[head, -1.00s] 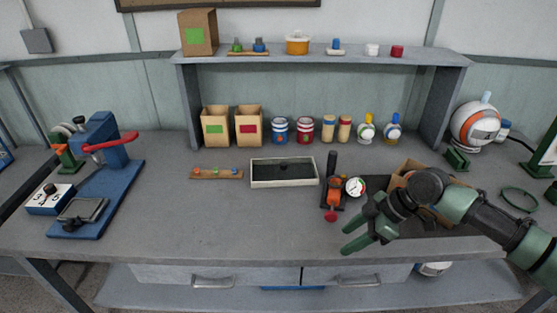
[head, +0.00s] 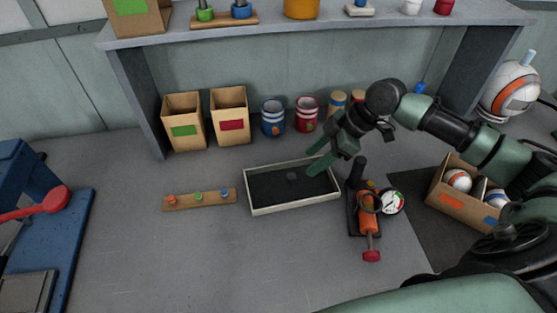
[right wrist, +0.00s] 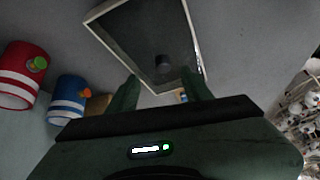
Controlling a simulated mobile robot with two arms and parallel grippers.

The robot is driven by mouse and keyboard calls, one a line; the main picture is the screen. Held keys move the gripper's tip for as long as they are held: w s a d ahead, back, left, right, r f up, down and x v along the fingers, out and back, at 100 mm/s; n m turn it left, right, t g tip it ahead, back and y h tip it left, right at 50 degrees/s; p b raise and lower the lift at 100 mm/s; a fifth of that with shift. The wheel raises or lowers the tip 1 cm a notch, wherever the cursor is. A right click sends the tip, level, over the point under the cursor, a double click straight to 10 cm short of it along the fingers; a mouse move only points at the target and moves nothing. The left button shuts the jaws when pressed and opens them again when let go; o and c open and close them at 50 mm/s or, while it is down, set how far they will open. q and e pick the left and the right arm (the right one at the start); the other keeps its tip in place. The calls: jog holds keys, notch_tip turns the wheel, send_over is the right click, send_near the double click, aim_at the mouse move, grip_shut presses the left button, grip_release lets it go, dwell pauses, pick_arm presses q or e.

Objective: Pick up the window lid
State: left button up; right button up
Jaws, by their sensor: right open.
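The rectangular panel with a pale frame, dark pane and small dark knob (head: 291,177) looks like the window lid (head: 268,210). It lies flat on the grey bench at the middle. My right gripper (head: 316,160) is open and empty, with its fingers over or just behind the lid's back right part. I cannot tell the exact height. In the right wrist view, the lid (right wrist: 118,55) and its knob (right wrist: 162,62) show beyond the open fingers (right wrist: 158,80); the knob appears roughly in line with the gap between them. My left gripper is not in view.
A red-handled pump with a gauge (head: 369,225) stands close right of the lid. A wooden strip with coloured knobs (head: 200,199) lies left. Boxes (head: 184,121) and striped cans (head: 273,117) stand behind, under the shelf (head: 290,38). The bench front is clear.

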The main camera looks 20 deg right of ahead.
aim_at(292, 176)
jog(key=shift+w+a+f, duration=0.15)
jog(key=shift+w, duration=0.15)
jog(key=shift+a+f, duration=0.5)
jog(key=shift+f, duration=0.15)
jog(key=shift+a+f+p, duration=0.25)
jog(key=shift+a+p, duration=0.05)
jog(key=shift+p, duration=0.05)
jog(key=p+x, duration=0.1)
jog(key=x, duration=0.3)
jog(key=shift+w+a+f, duration=0.1)
jog(key=shift+a, duration=0.2)
jog(key=shift+f, duration=0.15)
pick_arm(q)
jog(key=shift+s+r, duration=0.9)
pick_arm(e)
grip_shut()
